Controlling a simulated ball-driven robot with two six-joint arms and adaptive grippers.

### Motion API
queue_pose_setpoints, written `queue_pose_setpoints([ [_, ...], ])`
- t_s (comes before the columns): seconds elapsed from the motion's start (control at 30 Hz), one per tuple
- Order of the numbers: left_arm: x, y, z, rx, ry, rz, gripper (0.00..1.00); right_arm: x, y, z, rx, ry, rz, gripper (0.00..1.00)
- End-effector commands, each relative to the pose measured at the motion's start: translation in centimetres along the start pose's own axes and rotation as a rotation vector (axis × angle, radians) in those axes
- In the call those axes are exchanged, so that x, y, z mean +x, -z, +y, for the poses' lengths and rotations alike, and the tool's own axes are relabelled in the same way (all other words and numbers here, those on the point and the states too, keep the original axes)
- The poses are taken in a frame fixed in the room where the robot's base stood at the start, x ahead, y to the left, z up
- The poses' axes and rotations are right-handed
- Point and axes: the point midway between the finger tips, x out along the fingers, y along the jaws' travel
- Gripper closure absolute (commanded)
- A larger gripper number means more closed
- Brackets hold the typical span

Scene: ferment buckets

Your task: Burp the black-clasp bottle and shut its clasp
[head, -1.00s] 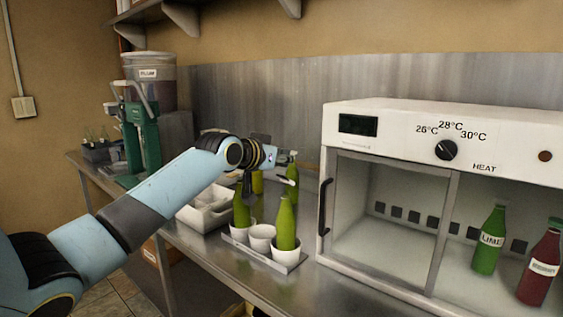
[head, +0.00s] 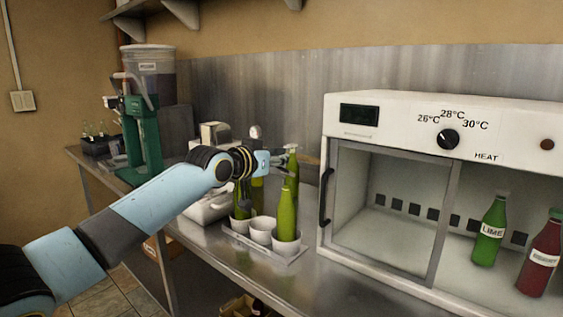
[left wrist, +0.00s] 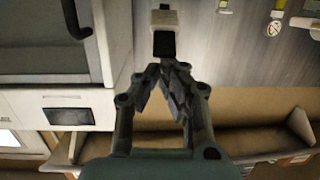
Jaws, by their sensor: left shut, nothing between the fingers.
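Several green bottles stand by the white cups of a small tray (head: 262,249) on the steel bench. One green bottle (head: 286,220) stands upright in the front right cup. Another (head: 241,205) is partly behind my left arm, and more stand behind. I cannot tell which has the black clasp; the clasps are too small or hidden. My left gripper (head: 288,160) is at the height of the bottle tops, above the tray. In the left wrist view its fingers (left wrist: 166,68) are closed together and empty. My right gripper is not in view.
A white incubator (head: 455,105) stands at the right, with a green LIME bottle (head: 490,235) and a red bottle (head: 541,258) inside. A white bin (head: 207,207) is left of the tray. A green press (head: 141,135) stands at the far left.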

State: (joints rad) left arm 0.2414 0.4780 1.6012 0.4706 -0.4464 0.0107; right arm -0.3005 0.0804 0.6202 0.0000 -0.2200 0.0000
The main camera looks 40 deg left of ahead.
Motion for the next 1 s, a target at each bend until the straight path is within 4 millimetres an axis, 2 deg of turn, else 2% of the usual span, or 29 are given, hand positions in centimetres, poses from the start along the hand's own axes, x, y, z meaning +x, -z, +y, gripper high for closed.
queue_pose_setpoints([
  [0.03, -0.1, -1.0, 0.0, 0.001, 0.0, 0.026, 1.0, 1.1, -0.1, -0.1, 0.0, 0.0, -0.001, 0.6],
  [0.2, -0.8, -2.0, 0.0, -0.001, 0.0, 0.154, 1.0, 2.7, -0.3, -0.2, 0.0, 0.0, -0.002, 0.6],
  [0.5, -1.6, -3.2, 0.0, 0.0, 0.0, 0.152, 1.0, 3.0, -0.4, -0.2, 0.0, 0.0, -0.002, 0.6],
  [1.0, -1.7, -4.7, 0.0, -0.001, 0.0, 0.151, 1.0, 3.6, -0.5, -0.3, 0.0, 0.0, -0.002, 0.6],
])
